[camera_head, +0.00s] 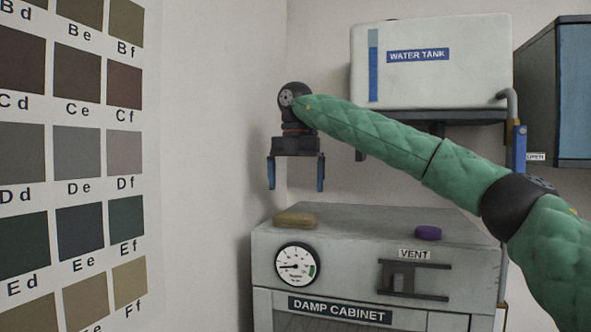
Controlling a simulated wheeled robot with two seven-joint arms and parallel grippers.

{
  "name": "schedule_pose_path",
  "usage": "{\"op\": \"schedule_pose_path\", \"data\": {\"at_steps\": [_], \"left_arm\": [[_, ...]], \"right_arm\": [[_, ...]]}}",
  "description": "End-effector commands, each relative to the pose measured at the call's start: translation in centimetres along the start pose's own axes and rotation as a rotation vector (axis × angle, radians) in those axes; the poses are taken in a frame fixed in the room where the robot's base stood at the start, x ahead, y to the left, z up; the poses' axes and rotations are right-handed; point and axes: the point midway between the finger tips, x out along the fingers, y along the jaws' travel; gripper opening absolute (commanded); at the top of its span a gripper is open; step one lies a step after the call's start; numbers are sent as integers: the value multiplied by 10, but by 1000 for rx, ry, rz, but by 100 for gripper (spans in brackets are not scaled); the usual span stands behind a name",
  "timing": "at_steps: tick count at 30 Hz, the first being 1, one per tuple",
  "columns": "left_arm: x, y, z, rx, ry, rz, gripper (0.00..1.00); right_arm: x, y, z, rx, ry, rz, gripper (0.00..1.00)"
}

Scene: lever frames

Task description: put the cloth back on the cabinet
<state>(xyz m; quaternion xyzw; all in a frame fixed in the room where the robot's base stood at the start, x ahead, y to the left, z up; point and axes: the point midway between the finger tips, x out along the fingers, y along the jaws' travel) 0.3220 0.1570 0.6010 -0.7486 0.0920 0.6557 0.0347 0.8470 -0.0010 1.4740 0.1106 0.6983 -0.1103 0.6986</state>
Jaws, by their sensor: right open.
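The grey damp cabinet (350,238) stands at the lower middle. A tan block-like item (295,220) lies on its top near the front left edge, and a small purple item (428,232) lies on its top at the right. I cannot tell for sure whether either one is the cloth. My right gripper (296,186) points down above the tan item, its two blue fingers apart with nothing between them. It is clear of the cabinet top. My left gripper is out of view.
A white water tank (440,75) sits on a wall shelf behind my right arm. A pipe with a blue lever (520,148) is at its right, beside an "OPEN" label. A colour chart (85,165) covers the left wall. A blue-grey box (560,95) hangs at right.

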Motion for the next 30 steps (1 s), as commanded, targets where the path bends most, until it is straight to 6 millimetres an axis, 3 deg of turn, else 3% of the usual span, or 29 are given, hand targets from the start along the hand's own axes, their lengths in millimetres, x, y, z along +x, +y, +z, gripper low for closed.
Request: {"op": "schedule_pose_path", "data": {"at_steps": [3,10,30], "left_arm": [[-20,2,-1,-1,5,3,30],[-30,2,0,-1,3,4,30],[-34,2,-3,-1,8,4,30]], "right_arm": [[-18,1,-1,1,-1,2,100],[-37,0,0,1,0,0,100],[-41,0,0,1,0,0,100]]}}
